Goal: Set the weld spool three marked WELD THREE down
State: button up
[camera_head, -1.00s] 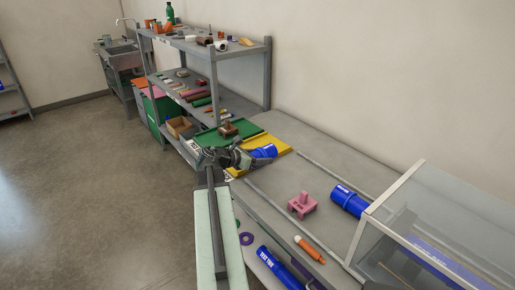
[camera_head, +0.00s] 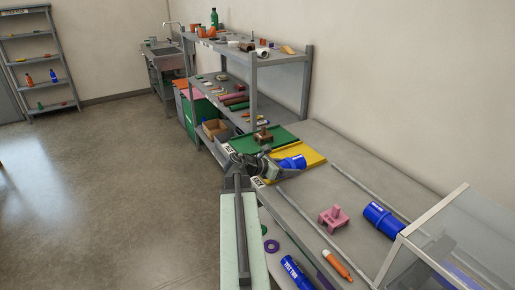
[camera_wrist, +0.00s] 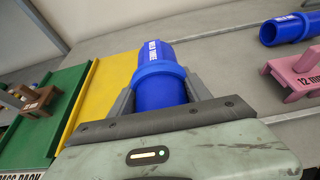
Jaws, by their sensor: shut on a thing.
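The blue weld spool three (camera_head: 292,162) is in my gripper, close to the yellow panel (camera_head: 309,169). In the wrist view, the spool (camera_wrist: 157,82) has a wide collar and pale lettering on its far end that seems to read WELD THREE. My gripper (camera_wrist: 160,98) is shut on it, one grey finger on each side. The yellow panel (camera_wrist: 102,84) lies to its left there, and grey worktop is beyond and to the right. I cannot tell whether the spool touches the surface; its underside is hidden.
A green tray (camera_head: 278,139) with a brown block (camera_head: 263,136) adjoins the yellow panel. A pink fixture (camera_head: 334,217), another blue spool (camera_head: 382,219) and a clear-sided box (camera_head: 450,235) stand to the right. Grey worktop between is mostly clear.

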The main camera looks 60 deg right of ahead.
jog(key=shift+w+d+r, duration=0.1)
jog(key=shift+d, duration=0.15)
jog(key=w+d, duration=0.1)
jog(key=d, duration=0.3)
jog(key=w+d+f, duration=0.1)
jog(key=w+d, duration=0.1)
jog(key=d, duration=0.3)
jog(key=w+d+b, duration=0.1)
jog(key=w+d, duration=0.1)
jog(key=d, duration=0.3)
jog(key=shift+w+d+f, duration=0.15)
jog(key=shift+d+f, duration=0.05)
notch_tip(320, 180, down, 4)
jog(key=b, duration=0.4)
jog(key=shift+r, duration=0.25)
jog(key=shift+f, duration=0.25)
jog(key=o, duration=1.5)
jog(key=shift+r, duration=0.1)
